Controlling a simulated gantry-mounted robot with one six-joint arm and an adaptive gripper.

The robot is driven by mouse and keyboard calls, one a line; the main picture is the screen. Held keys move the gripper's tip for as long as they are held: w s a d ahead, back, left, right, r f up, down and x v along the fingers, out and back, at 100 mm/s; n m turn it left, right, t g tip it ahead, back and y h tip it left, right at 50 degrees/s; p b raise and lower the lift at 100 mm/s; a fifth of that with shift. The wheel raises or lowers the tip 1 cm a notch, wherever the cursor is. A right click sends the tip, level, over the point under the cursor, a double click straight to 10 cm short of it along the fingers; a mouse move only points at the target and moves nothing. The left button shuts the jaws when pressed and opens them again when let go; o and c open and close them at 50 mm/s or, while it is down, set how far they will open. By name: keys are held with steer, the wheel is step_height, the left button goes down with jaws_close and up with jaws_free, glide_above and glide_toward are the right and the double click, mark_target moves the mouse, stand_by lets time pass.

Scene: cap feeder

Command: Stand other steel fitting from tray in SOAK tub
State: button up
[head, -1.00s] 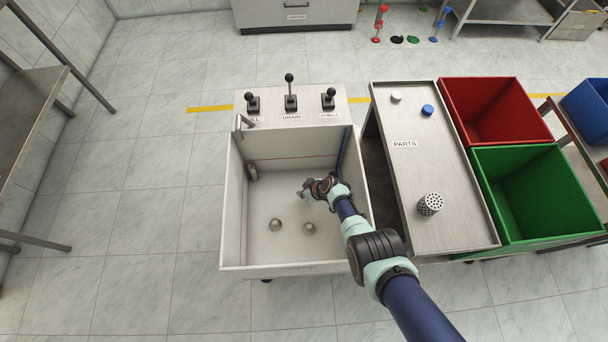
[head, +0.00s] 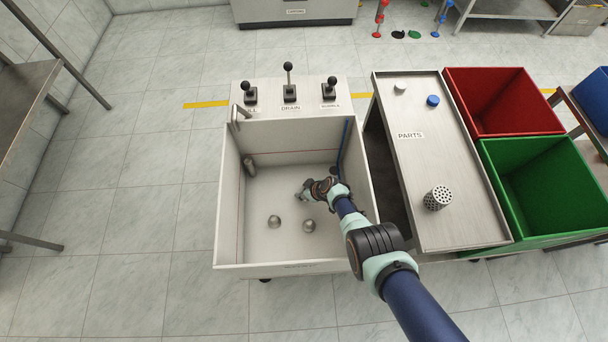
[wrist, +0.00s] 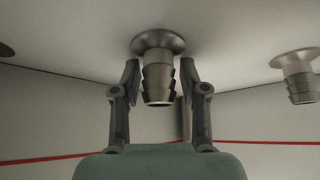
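Two steel fittings stand on the floor of the tub (head: 229,215), a left one (head: 274,221) and a right one (head: 309,226). My gripper (head: 302,194) is inside the tub, just beyond them in the head view. In the wrist view, one barbed fitting (wrist: 157,80) stands with its wide flange on the tub floor. The open fingers of my gripper (wrist: 160,75) are on either side of it, with narrow gaps showing. The other fitting (wrist: 300,75) stands apart at the right edge. The tray marked PARTS (head: 440,170) shows no steel fitting.
The tray holds a white cap (head: 400,88), a blue cap (head: 433,101) and a perforated metal cylinder (head: 438,198). Red (head: 505,98) and green (head: 545,190) bins stand right of it. Three levers, one marked DRAIN (head: 290,92), stand behind the tub. The tub walls surround my gripper.

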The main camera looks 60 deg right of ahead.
steer(key=shift+r, duration=0.3)
steer(key=p+v, duration=0.7)
steer(key=p, duration=0.1)
steer(key=shift+s+r, duration=0.1)
steer(key=shift+r, duration=0.05)
